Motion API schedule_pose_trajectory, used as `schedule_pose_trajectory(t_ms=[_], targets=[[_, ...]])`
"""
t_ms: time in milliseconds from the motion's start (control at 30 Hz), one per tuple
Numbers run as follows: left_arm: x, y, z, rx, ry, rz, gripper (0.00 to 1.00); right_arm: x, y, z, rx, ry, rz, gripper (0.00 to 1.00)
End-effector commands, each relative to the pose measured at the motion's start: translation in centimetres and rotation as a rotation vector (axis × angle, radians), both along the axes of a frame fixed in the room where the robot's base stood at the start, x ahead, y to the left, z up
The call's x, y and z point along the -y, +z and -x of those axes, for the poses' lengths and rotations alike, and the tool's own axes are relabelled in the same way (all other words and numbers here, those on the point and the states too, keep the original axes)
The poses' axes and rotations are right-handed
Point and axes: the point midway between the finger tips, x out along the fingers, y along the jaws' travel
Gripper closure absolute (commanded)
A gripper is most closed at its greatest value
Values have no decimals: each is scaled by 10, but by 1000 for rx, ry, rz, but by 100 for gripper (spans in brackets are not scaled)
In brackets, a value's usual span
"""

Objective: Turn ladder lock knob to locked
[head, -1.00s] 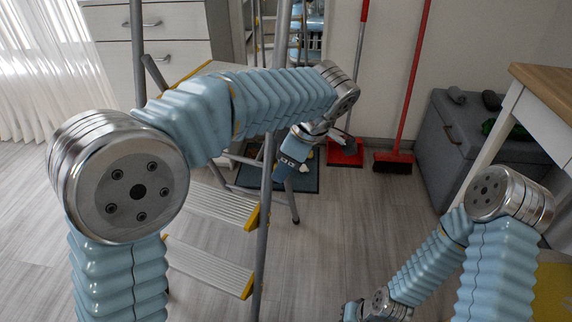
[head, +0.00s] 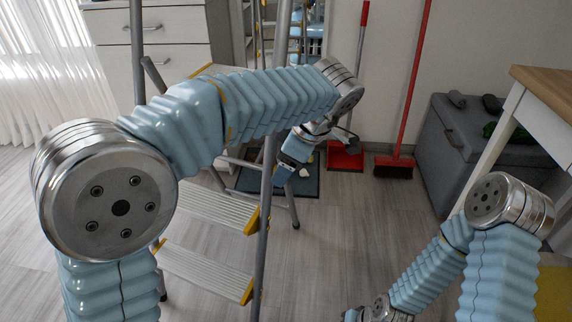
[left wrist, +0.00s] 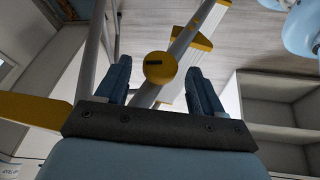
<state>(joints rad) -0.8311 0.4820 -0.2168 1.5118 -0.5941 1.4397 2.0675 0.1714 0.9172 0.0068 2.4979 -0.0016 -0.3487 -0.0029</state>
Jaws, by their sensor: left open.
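The ladder (head: 262,215) stands at the centre left of the head view, with grey rails and yellow-edged steps. The yellow round lock knob (left wrist: 160,68) shows in the left wrist view with a short dark mark across its face. My left gripper (left wrist: 157,76) is open, one blue finger on each side of the knob in that view; I cannot tell whether either touches it. In the head view my left gripper (head: 283,172) hangs beside the ladder's right rail, and I cannot make out the knob there. My right arm is at the lower right, its gripper out of view.
A red broom (head: 403,110) and a red dustpan (head: 345,156) stand against the wall. A grey storage box (head: 462,135) and a wooden-topped table (head: 545,85) are at the right. White drawers (head: 150,50) stand behind the ladder.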

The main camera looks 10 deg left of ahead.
Motion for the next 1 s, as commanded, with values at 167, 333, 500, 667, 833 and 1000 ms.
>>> schedule_pose_trajectory(t_ms=[167,333,500,667,833,1000], targets=[[15,41,8,3,-2,4,32,1,13,0,2,-2,2,100],[29,79,17,3,-2,2,32,2,23,-1,4,-3,5,100],[38,105,23,1,-2,1,32,3,29,-1,6,-5,7,100],[42,114,26,0,-1,1,32,3,31,-1,6,-5,8,100],[43,115,26,-1,-1,1,32,4,31,-1,6,-5,8,100],[43,115,26,-1,-1,1,32,4,31,-1,6,-5,8,100]])
